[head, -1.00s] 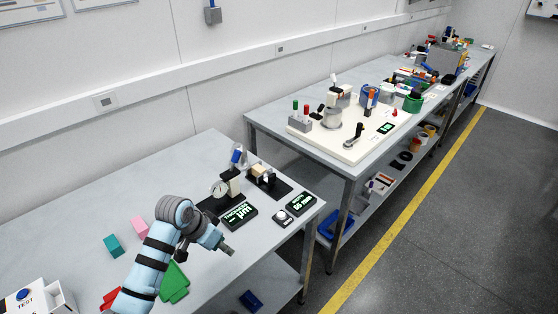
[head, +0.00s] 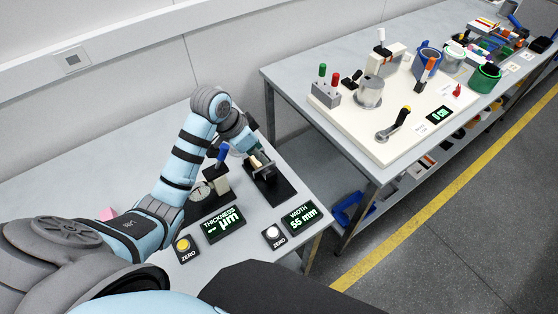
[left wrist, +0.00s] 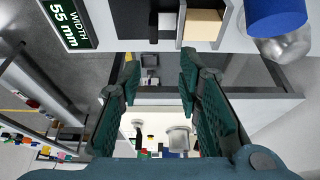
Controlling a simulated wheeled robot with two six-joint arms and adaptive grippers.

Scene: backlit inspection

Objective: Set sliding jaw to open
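The width gauge with the sliding jaw (head: 262,166) sits on a black base plate (head: 280,190) near the back edge of the near table. It has pale beige and dark blocks. In the left wrist view, a beige block (left wrist: 203,24) shows at the top beside grey and black parts. The width display (head: 302,216) reads 55 mm. My left gripper (head: 243,148) is beside the gauge's far end, partly hidden by its own wrist. In the left wrist view its teal fingers (left wrist: 160,85) are apart, with nothing visible between them. My right gripper is not in view.
The thickness gauge with a blue handle (head: 222,155) stands just left of the width gauge, close to my left arm. The thickness display (head: 225,223) and two zero buttons (head: 182,246) lie in front. A second table (head: 285,85) with a white board stands behind right.

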